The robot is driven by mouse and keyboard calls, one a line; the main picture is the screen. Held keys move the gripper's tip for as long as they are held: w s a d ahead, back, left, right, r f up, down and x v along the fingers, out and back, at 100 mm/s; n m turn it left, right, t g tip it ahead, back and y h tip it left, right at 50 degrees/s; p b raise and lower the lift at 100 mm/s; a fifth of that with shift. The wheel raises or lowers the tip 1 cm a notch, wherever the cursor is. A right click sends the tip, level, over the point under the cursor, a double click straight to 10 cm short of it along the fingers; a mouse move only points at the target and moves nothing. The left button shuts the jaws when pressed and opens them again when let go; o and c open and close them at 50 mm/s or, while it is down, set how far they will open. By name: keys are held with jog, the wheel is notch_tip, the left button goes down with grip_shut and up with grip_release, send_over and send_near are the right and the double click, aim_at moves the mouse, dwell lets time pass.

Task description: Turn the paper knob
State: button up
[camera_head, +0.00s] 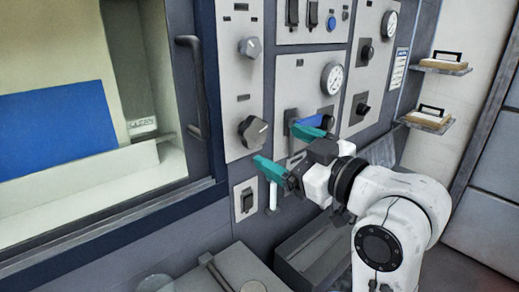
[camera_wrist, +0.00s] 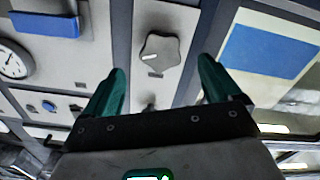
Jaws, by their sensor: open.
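A large grey lobed knob (camera_head: 252,131) with a pale pointer line sits on the light panel right of the window. In the wrist view, which is turned upside down, this knob (camera_wrist: 160,50) lies ahead, between the fingertips in the picture. A second grey knob (camera_head: 250,47) is above it; it also shows small in the wrist view (camera_wrist: 150,103). No label tells me which is the paper knob. My gripper (camera_head: 277,146) has teal fingers, is open and empty, and stands in front of the panel just right of the lower knob, apart from it.
A blue handle (camera_head: 316,121) is on the panel behind my gripper, with a round gauge (camera_head: 332,78) above. A dark door handle (camera_head: 194,85) juts out at left. A switch (camera_head: 247,201) is below the knob. Dark smaller knobs and two shelves (camera_head: 441,66) are at right.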

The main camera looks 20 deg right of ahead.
aim_at(257, 135)
jog(key=x, duration=0.7)
jog(key=shift+p, duration=0.3)
jog(key=shift+c, duration=0.3)
jog(key=c, duration=1)
jog(key=shift+r+m+p, duration=0.1)
jog(key=shift+m+p, duration=0.25)
jog(key=shift+m, duration=0.05)
jog(key=m+p, duration=0.4)
jog(key=m, duration=0.1)
jog(key=shift+a+r, duration=0.1)
jog(key=shift+a, duration=0.05)
jog(key=m+p, duration=0.3)
jog(key=m, duration=0.1)
jog(key=shift+m+p, duration=0.35)
jog(key=shift+m, duration=0.05)
jog(key=shift+m+p, duration=1.05)
jog(key=shift+m, duration=0.45)
